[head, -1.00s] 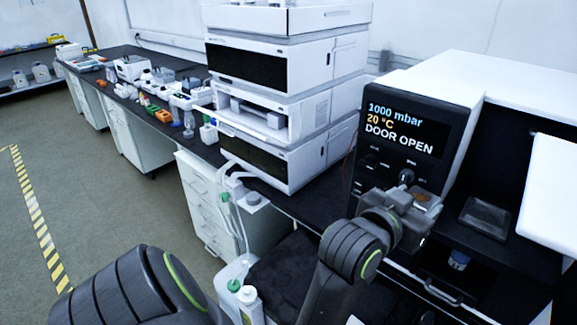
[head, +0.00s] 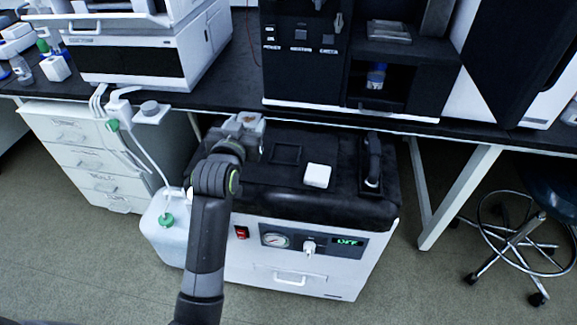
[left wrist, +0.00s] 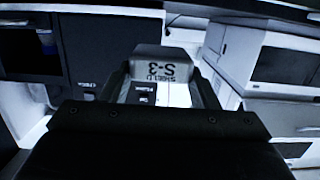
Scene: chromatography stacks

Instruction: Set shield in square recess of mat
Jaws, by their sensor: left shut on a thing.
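My left gripper (head: 246,125) is shut on the shield, a grey block marked "SHIELD S-3" that shows between the fingers in the left wrist view (left wrist: 166,66). In the head view the gripper is at the back left of the black mat (head: 262,174), which covers the top of a white cabinet. The square recess (head: 287,154) is a thin outlined square in the mat, to the right of the gripper and apart from it. It looks empty. My right gripper is not in view.
A small white block (head: 317,176) lies on the mat right of the recess. A black handle (head: 373,162) stands at the mat's right end. The bench edge (head: 330,116) runs behind the mat. A white jug (head: 168,228) with tubing stands at the left.

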